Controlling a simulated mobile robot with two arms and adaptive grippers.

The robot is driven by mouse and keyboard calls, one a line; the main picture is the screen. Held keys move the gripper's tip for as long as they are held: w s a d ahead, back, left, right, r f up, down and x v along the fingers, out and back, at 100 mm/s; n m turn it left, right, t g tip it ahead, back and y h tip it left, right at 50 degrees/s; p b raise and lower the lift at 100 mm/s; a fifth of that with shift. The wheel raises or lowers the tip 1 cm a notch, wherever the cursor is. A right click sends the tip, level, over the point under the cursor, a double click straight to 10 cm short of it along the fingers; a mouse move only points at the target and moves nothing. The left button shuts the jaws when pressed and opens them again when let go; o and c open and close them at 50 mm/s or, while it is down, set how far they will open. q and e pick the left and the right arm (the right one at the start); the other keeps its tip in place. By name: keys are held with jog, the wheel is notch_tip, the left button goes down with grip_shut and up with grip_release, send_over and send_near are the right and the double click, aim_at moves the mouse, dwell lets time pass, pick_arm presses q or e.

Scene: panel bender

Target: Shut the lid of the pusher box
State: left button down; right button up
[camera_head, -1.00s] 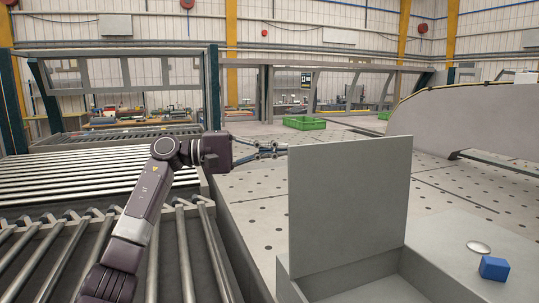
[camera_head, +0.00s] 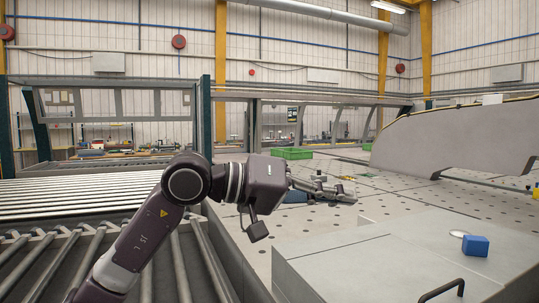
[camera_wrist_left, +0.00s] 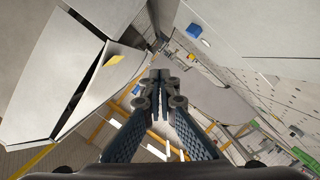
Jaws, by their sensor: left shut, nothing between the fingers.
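The pusher box (camera_head: 284,276) is at the lower right of the head view. Its grey lid (camera_head: 365,262) now lies flat over the box opening, with a black handle (camera_head: 442,288) on top at the front. I cannot tell whether it sits fully flush. My left gripper (camera_head: 338,192) is beyond the box's far left corner, above the perforated table, and appears clear of the lid. Its fingers are shut and empty; they also show in the left wrist view (camera_wrist_left: 160,85). My right gripper is not in view.
A blue block (camera_head: 475,246) and a pale disc (camera_head: 459,234) are on the grey surface to the right of the lid. A green crate (camera_head: 292,153) stands farther back on the perforated table. A roller conveyor (camera_head: 90,200) fills the left. A curved grey panel (camera_head: 455,140) stands at right.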

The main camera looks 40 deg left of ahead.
pick_arm(q)
jog(key=s+d+f+m+b, duration=0.2)
jog(key=d+f+b, duration=0.1)
jog(key=f, duration=0.3)
jog(key=shift+s+d+y, duration=0.2)
jog(key=shift+d+y, duration=0.2)
jog(key=shift+d, duration=0.05)
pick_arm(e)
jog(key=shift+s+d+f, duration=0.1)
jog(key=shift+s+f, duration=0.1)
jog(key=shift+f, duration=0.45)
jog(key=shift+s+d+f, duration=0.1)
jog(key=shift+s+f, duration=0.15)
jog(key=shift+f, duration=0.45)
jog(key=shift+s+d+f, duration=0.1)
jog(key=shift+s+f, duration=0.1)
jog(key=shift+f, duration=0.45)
pick_arm(q)
jog(key=shift+r, duration=0.15)
